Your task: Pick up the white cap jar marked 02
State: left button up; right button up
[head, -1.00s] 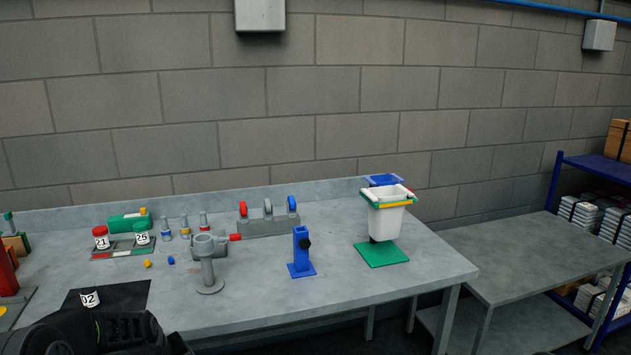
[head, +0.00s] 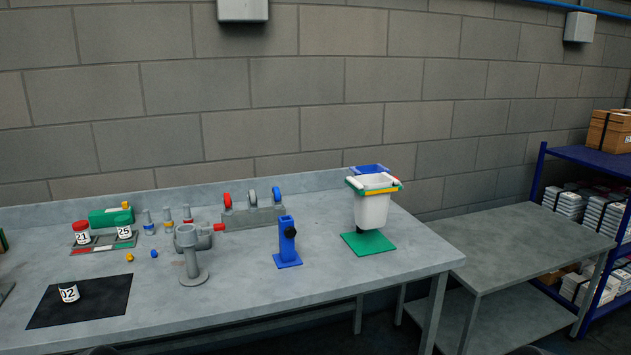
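The jar marked 02 (head: 69,293) is a small white-labelled jar on the black mat (head: 100,306) at the left front of the table. It appears tilted or lying over; its cap is hard to make out at this size. Neither of my grippers is clearly in view. Only small dark shapes, which I cannot identify, show at the bottom edge. Nothing is seen touching the jar.
A red-capped jar marked 21 (head: 82,234) and a green-capped jar marked 25 (head: 124,232) stand on a rack behind the mat. A grey stand (head: 191,262), blue holder (head: 287,245) and white bin (head: 372,209) are to the right. The table's front centre is clear.

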aim_at(67, 283)
jog(key=u, duration=1.35)
jog(key=i+j, duration=0.25)
jog(key=j, duration=0.15)
jog(key=i+j, duration=0.5)
jog(key=j, duration=0.25)
jog(key=z, duration=1.35)
